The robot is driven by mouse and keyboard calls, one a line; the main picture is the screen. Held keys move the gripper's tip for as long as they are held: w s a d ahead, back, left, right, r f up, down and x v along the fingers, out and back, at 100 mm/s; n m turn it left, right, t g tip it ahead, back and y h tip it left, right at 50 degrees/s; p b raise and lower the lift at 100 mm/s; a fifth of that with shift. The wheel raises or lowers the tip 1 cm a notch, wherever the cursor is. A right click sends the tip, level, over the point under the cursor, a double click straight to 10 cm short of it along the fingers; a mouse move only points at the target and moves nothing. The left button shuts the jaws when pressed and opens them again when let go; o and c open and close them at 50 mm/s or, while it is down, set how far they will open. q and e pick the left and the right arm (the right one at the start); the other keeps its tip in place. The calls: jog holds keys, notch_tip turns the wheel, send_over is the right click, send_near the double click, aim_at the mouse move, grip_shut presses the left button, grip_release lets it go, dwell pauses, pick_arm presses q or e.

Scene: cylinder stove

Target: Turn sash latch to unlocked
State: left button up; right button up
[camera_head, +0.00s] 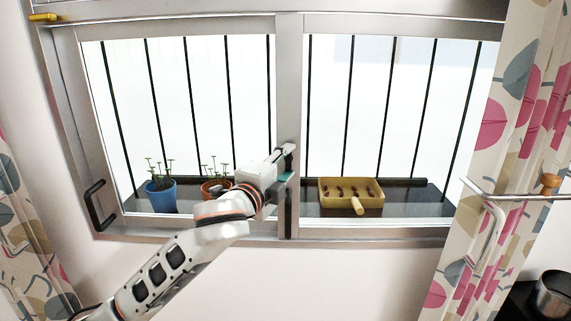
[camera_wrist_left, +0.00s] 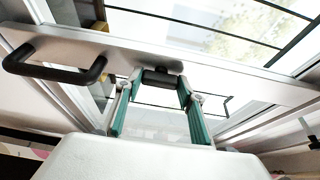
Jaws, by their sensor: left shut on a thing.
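The window's sash latch is a short black piece (camera_wrist_left: 161,77) on the light grey sash frame in the left wrist view. My left gripper (camera_wrist_left: 158,88) has its two teal-padded fingers on either side of the latch and is shut on it. In the head view the left gripper (camera_head: 286,164) is at the central upright of the window (camera_head: 290,80), and it mostly hides the latch there. Whether the latch stands locked or unlocked cannot be told. My right gripper is not in view.
A black pull handle (camera_head: 95,205) is on the left sash frame. Behind the glass stand a blue pot (camera_head: 161,199), an orange pot (camera_head: 213,190) and a yellow tray (camera_head: 335,197). A patterned curtain (camera_head: 500,130), a metal rail (camera_head: 515,197) and a pot (camera_head: 555,293) are at right.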

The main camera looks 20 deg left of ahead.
pick_arm(q)
jog(key=o, duration=1.1)
jog(key=shift+o, duration=0.2)
jog(key=s, duration=0.7)
jog(key=shift+s+a, duration=0.25)
jog(key=shift+a, duration=0.15)
jog(key=s+f+n+g+h, duration=0.1)
jog(key=s+f+n+g, duration=0.2)
jog(key=f, duration=1.3)
jog(key=s+f+n+g, duration=0.2)
jog(key=f+n, duration=0.3)
jog(key=f, duration=1.1)
jog(key=s+a+f+n+g, duration=0.1)
jog(key=s+f+n, duration=0.6)
jog(key=s+f, duration=1.3)
notch_tip(320, 180, down, 2)
jog(key=shift+s+a+f+g+y, duration=0.1)
jog(key=shift+s+a+g+y, duration=0.25)
jog(key=shift+g, duration=0.45)
